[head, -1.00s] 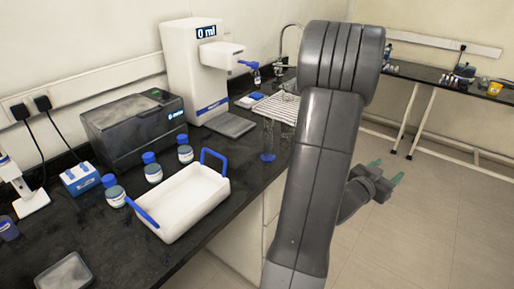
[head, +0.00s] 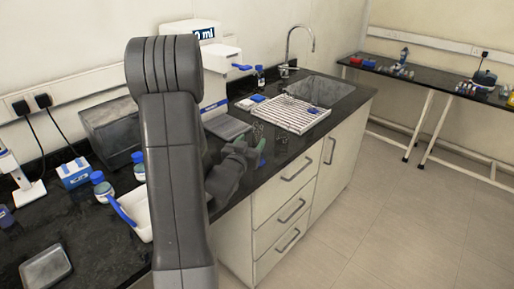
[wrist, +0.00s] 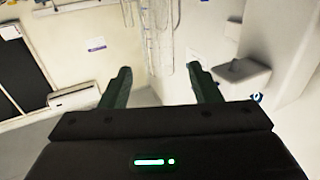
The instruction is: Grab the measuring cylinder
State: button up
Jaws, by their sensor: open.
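The measuring cylinder, clear glass, shows in the wrist view (wrist: 160,40) as a tall transparent tube, upper middle, in line with the gap between the fingertips and beyond them. In the head view clear glass (head: 258,129) stands on the counter just behind my gripper, mostly hidden by it; I cannot make out its base there. My gripper (head: 252,150) is at the counter's front edge, in front of the dispenser. In the wrist view my gripper (wrist: 160,74) has its two green fingers apart, with nothing between them.
Other clear glass (wrist: 127,12) shows beside the cylinder in the wrist view. The dispenser (head: 228,55) stands behind, left of my gripper. A drying rack (head: 292,115) and a sink (head: 320,92) are to the right. My arm partly hides the white tray (head: 138,213). Floor right of the cabinets is clear.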

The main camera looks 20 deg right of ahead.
aim_at(256, 132)
jog(key=shift+x, duration=1)
jog(key=shift+w+d+r+p, duration=0.35)
jog(key=shift+d+p, duration=0.1)
jog(key=shift+p, duration=0.1)
jog(key=p+x, duration=0.1)
jog(key=x, duration=0.2)
jog(key=shift+w+d+r+p, duration=0.1)
jog(key=shift+w+p, duration=0.15)
jog(key=shift+p, duration=0.1)
jog(key=shift+w+d, duration=0.3)
grip_shut()
